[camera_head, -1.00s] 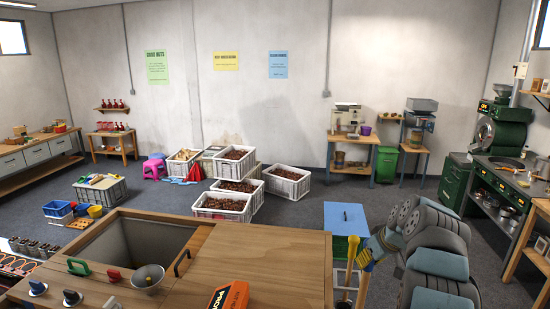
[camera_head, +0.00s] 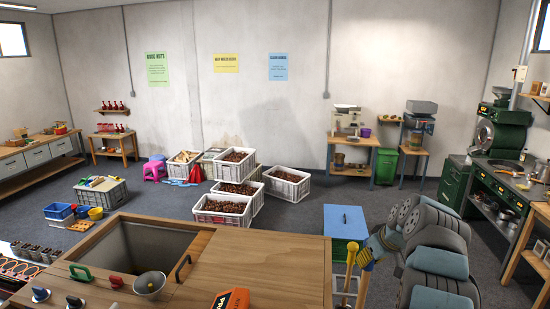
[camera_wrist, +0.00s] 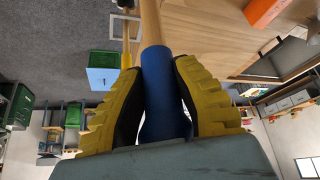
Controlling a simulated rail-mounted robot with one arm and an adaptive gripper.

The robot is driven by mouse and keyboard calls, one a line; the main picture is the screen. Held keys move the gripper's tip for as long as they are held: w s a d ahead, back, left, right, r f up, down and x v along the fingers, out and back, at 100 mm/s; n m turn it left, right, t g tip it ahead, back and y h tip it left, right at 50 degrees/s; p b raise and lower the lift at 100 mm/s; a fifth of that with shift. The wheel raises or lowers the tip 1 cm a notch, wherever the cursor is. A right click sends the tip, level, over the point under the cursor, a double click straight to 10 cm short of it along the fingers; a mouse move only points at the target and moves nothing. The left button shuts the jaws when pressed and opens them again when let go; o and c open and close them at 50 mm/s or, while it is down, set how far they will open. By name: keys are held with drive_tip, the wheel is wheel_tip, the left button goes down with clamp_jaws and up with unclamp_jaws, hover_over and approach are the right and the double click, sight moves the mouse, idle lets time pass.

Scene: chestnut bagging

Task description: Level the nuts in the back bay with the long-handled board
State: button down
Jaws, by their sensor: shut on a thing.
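My gripper (camera_head: 369,258) is at the right of the wooden bench, by the blue-lidded bin. In the wrist view its yellow fingers (camera_wrist: 160,72) are shut on the blue grip (camera_wrist: 164,105) of a long wooden handle (camera_wrist: 150,22). The handle runs out of the top of the wrist view, so its far end is hidden and I cannot see a board on it. The bench has a sunken bay (camera_head: 190,248) at its left. The bay's inner wall shows, but its floor and any nuts in it are hidden.
A metal funnel (camera_head: 149,284), a green handle (camera_head: 80,273) and an orange box (camera_head: 232,300) are on the bench (camera_head: 270,262). The blue-lidded bin (camera_head: 346,221) stands just right of it. Another wooden pole (camera_head: 350,268) stands beside my gripper. Crates of nuts (camera_head: 222,208) stand behind.

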drive_tip(key=shift+r+p, duration=3.8)
drive_tip(key=shift+r, duration=0.3)
